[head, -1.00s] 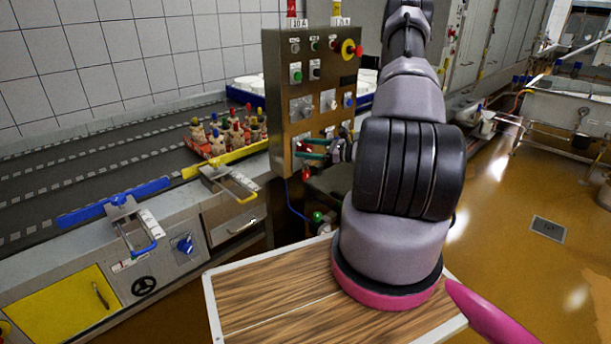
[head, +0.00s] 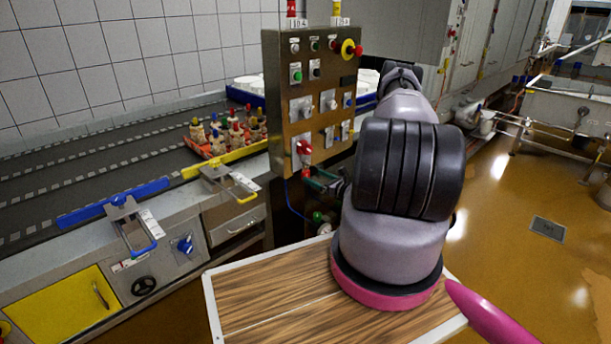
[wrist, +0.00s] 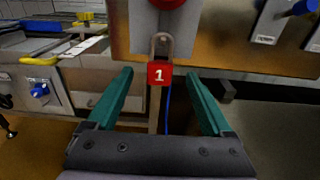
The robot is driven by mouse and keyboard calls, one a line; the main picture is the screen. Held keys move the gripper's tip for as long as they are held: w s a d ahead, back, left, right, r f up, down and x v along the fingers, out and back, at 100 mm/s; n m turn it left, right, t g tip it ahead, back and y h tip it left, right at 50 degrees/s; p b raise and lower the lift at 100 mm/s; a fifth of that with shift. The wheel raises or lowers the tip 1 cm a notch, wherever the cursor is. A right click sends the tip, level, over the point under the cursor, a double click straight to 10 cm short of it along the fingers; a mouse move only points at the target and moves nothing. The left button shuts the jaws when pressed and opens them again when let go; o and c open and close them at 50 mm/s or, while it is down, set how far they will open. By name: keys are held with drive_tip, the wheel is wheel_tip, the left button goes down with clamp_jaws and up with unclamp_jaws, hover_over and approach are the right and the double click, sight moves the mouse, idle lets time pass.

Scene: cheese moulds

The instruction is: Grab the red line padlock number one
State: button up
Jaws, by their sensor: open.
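The red padlock with a white 1 (wrist: 158,74) hangs by its metal shackle (wrist: 161,42) below a red knob (wrist: 167,3) on a grey plate. In the head view the padlock (head: 305,173) is a small red spot under the red knob (head: 304,147) at the panel's lower edge. My gripper (wrist: 158,80) is open, its two green fingers on either side of the padlock in the wrist view, with visible gaps. The fingers are apart from the padlock in the picture; the depth between them is hard to tell. In the head view my gripper (head: 318,180) is partly hidden by my arm.
The steel control panel (head: 315,95) stands just above my gripper. A blue cable (wrist: 167,105) hangs behind the padlock. A conveyor (head: 90,160) with a red crate (head: 205,150) lies left. A green-knobbed part (head: 317,216) sits below. Open floor lies right.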

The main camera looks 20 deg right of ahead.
sight(307, 173)
drive_tip(key=x, duration=0.4)
drive_tip(key=shift+w+f, duration=0.15)
drive_tip(key=shift+w, duration=0.1)
drive_tip(key=shift+c, duration=0.3)
clamp_jaws()
